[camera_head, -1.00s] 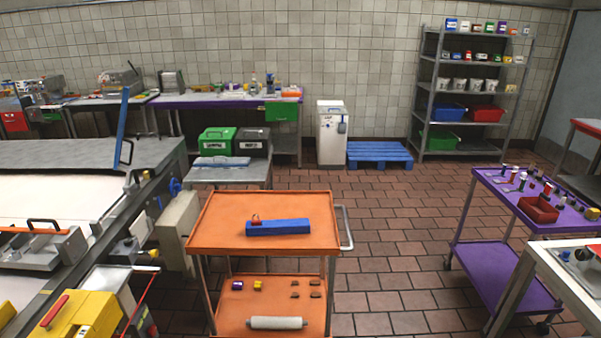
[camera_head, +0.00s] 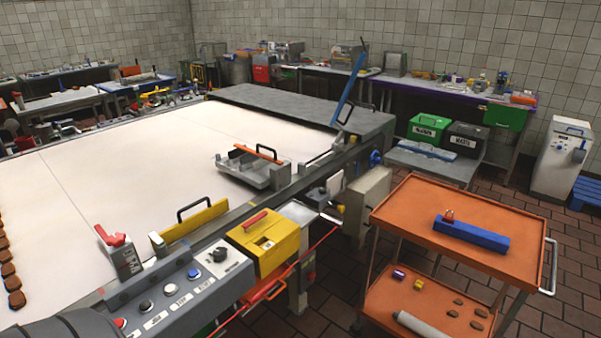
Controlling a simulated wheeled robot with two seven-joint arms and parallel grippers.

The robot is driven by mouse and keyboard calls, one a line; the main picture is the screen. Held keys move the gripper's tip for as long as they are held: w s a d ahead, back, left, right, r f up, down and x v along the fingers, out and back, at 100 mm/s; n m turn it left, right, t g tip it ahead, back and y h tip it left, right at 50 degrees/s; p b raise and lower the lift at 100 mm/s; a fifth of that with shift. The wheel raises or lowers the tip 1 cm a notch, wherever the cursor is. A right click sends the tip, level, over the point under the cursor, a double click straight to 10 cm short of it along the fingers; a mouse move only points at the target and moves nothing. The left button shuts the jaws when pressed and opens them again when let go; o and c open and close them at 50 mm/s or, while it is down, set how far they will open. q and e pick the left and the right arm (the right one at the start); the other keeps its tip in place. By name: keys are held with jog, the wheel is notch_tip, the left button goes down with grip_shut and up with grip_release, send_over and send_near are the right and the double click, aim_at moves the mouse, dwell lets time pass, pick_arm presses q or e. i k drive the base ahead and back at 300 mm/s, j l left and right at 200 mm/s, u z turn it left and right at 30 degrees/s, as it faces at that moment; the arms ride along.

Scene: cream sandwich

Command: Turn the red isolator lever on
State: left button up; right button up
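A red lever (camera_head: 111,237) sits on top of a small grey box (camera_head: 125,259) with dark lettering, at the near edge of the long white belt, left of centre low in the head view. I cannot tell from its angle whether it is on or off. Beside it, to the right, a yellow box (camera_head: 268,252) carries a red handle (camera_head: 255,219). Neither of my grippers shows. A dark rounded shape at the bottom left corner may be part of my arm.
A grey control panel (camera_head: 205,283) with several buttons lies in front of the lever. The white belt (camera_head: 150,165) stretches behind. An orange trolley (camera_head: 410,205) with a blue block (camera_head: 470,234) stands at right, on the tiled floor.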

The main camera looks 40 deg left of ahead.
aim_at(264, 213)
jog(key=u, duration=0.45)
jog(key=k+u, duration=0.15)
jog(key=u, duration=0.7)
jog(key=k+j, duration=0.05)
